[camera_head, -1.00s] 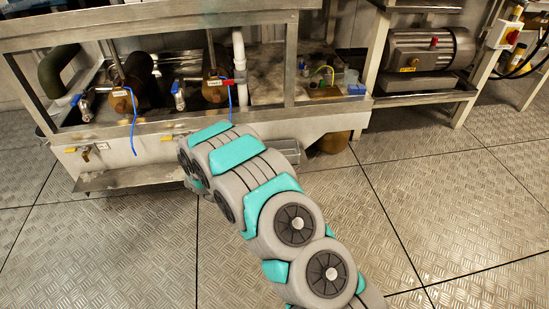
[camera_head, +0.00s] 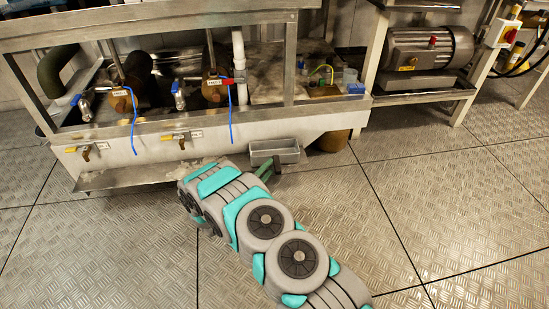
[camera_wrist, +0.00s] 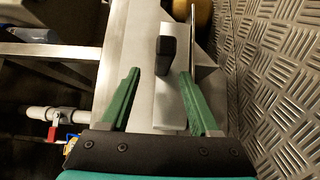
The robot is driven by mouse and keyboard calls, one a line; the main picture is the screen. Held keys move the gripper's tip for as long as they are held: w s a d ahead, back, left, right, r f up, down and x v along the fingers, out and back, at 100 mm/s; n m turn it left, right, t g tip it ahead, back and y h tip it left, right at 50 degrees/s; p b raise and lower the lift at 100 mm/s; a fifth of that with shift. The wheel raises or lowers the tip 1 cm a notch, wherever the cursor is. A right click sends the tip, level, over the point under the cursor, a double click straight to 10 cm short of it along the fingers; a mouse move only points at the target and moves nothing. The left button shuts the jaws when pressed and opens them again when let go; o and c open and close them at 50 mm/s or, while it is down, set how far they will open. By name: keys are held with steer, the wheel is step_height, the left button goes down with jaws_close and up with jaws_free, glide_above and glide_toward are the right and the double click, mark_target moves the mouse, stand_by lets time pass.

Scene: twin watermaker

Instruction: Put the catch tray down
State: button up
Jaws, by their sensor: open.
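The catch tray (camera_head: 275,152) is a small grey open metal tray at the lower right end of the tank front. It is upright and level, and I cannot tell what bears it from below. In the wrist view it shows as a pale metal surface (camera_wrist: 170,108) with a black handle (camera_wrist: 166,60). My gripper (camera_wrist: 160,73) is open, its green fingers apart on either side of the handle. In the head view its green fingers (camera_head: 268,166) are just in front of the tray, and my arm hides part of them.
A metal ledge (camera_head: 125,176) runs along the tank front to the left. Small valves (camera_head: 180,137) stick out above it. A brown round vessel (camera_head: 333,140) stands behind the tray to the right. The plate floor (camera_head: 420,200) is clear at the right.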

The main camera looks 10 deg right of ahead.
mark_target(275, 163)
steer(key=shift+f+b+x, duration=0.2)
steer(key=shift+b+x, duration=0.2)
steer(key=shift+x, duration=1.95)
steer(key=shift+s+d, duration=0.1)
steer(key=shift+d, duration=0.05)
jaws_close()
